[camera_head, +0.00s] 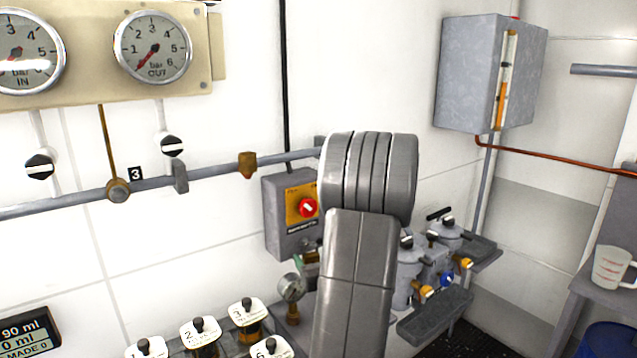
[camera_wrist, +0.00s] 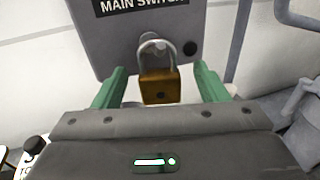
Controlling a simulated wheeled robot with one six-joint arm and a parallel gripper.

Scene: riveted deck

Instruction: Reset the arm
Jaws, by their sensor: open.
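My gripper (camera_wrist: 161,70) shows in the wrist view with its two green fingers spread apart. A brass padlock (camera_wrist: 159,87) with a steel shackle is between the fingers, with gaps on both sides. It hangs at the lower edge of the grey main switch box (camera_wrist: 110,42). In the head view my grey arm rises in the middle and hides most of the gripper. A small green part of the gripper shows left of the arm, just below the switch box (camera_head: 277,222), which has a red knob (camera_head: 308,208) on a yellow plate.
A grey pipe (camera_head: 215,177) runs along the white wall, with two gauges (camera_head: 153,47) above. Several numbered jars (camera_head: 200,338) stand low in front. Grey valve units (camera_head: 447,232) are right of my arm. A grey cabinet (camera_head: 468,70) and a measuring jug (camera_head: 611,267) are farther right.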

